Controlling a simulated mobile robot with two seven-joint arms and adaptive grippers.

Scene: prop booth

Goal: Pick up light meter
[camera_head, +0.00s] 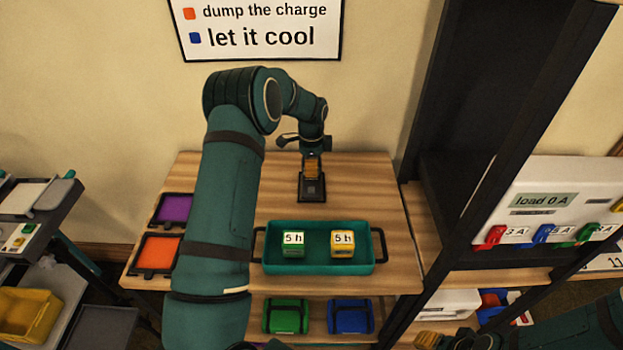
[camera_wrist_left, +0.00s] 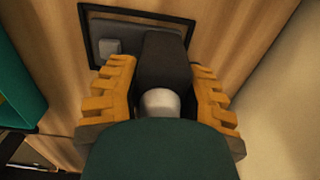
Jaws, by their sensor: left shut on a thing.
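The light meter (camera_wrist_left: 164,62) appears as a dark block with a pale rounded part, between my left gripper's yellow fingers in the left wrist view. My left gripper (camera_wrist_left: 163,98) is shut on it. The pad's dark rim (camera_wrist_left: 88,22) shows in the wrist view. I cannot tell whether the meter touches the pad. My right gripper (camera_head: 428,341) is partly visible at the lower right, away from the table.
A teal tray (camera_head: 318,268) with a green block (camera_head: 293,245) and a yellow block (camera_head: 342,245) stands at the table front. Purple (camera_head: 174,208) and orange (camera_head: 158,253) framed pads lie at the left. A dark shelf frame (camera_head: 487,185) rises at the right.

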